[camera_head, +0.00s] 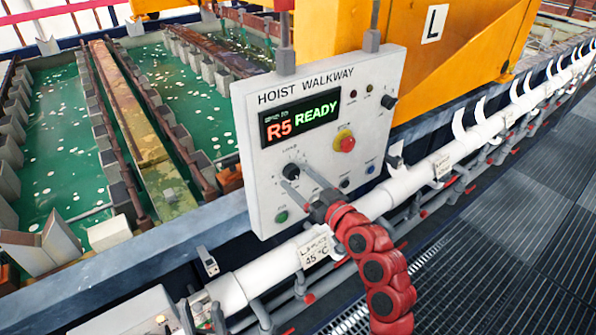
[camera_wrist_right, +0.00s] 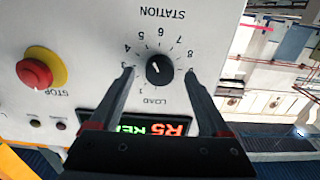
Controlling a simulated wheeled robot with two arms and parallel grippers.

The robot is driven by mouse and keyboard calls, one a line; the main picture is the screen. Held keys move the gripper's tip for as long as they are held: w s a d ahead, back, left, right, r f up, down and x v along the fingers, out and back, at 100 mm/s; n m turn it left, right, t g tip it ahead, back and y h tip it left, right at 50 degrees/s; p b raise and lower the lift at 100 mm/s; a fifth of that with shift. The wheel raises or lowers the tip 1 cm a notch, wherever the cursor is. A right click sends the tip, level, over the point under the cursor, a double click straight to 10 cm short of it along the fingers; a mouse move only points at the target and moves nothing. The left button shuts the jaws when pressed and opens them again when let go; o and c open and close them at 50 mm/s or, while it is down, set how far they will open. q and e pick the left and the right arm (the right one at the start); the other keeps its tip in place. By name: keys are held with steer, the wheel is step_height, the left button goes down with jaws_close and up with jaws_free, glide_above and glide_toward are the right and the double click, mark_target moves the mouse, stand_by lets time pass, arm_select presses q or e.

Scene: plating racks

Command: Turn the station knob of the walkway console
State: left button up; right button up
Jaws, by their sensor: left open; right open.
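The walkway console (camera_head: 262,92) is a pale upright panel marked HOIST WALKWAY. Its display (camera_head: 300,121) reads R5 READY. The station knob (camera_head: 291,171) is a small round black knob low on the panel. In the right wrist view the knob (camera_wrist_right: 159,70) sits in a ring of numbers, upside down, with STATION and LOAD printed nearby. Its pale mark seems to point up and left, around 5. My right gripper (camera_head: 296,179) is open, one finger on each side of the knob; contact cannot be told. Those fingers also show in the right wrist view (camera_wrist_right: 161,72). My left gripper is out of view.
A red stop button (camera_head: 344,141) on yellow, a second black knob (camera_head: 389,101) and small buttons share the panel. White pipes (camera_head: 400,187) run below it. Green tanks (camera_head: 65,150) lie behind at left, yellow machinery (camera_head: 455,55) at upper right. A grated walkway (camera_head: 500,230) is clear at right.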

steer(key=shift+x, duration=0.85)
jaws_close()
steer(key=shift+m+b, duration=0.55)
steer(key=shift+m, duration=0.55)
steer(key=shift+m+b, duration=0.6)
steer(key=shift+m, duration=1.2)
